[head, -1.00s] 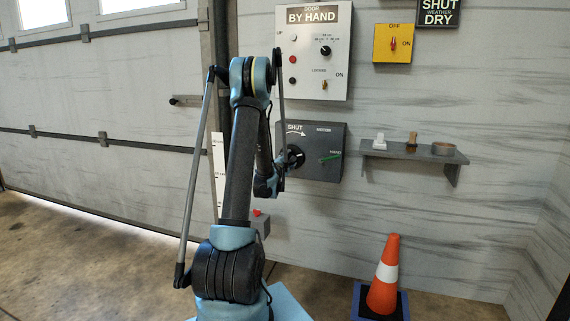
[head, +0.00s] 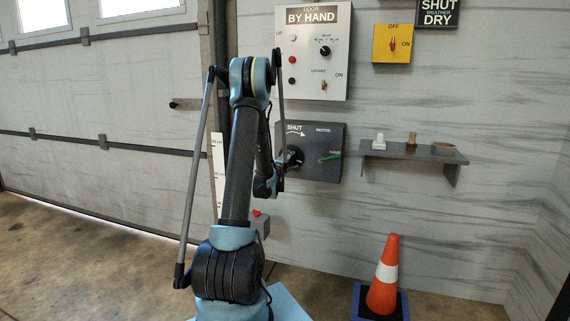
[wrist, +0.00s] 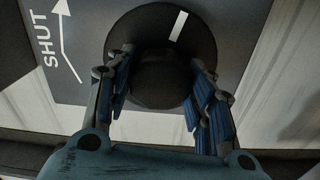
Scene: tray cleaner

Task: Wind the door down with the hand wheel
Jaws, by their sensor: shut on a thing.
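The door (head: 120,75) is a large pale sectional door at the left. A thin bright strip shows under its lower left edge. The hand wheel (head: 296,157) is a round black disc on a dark grey box (head: 325,135) marked SHUT with an arrow; my arm partly covers it. In the wrist view the wheel (wrist: 200,50) carries a white mark near its top right. My gripper (wrist: 162,92) is shut on the wheel's dark central hub, with a blue-padded finger on each side. In the head view the gripper is mostly hidden behind my arm.
A green lever (head: 330,157) sits on the wheel's box. Above is a panel (head: 315,60) marked BY HAND, beside a yellow switch (head: 392,43). A shelf (head: 405,153) with small objects is at right. A cone (head: 385,275) stands on the floor.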

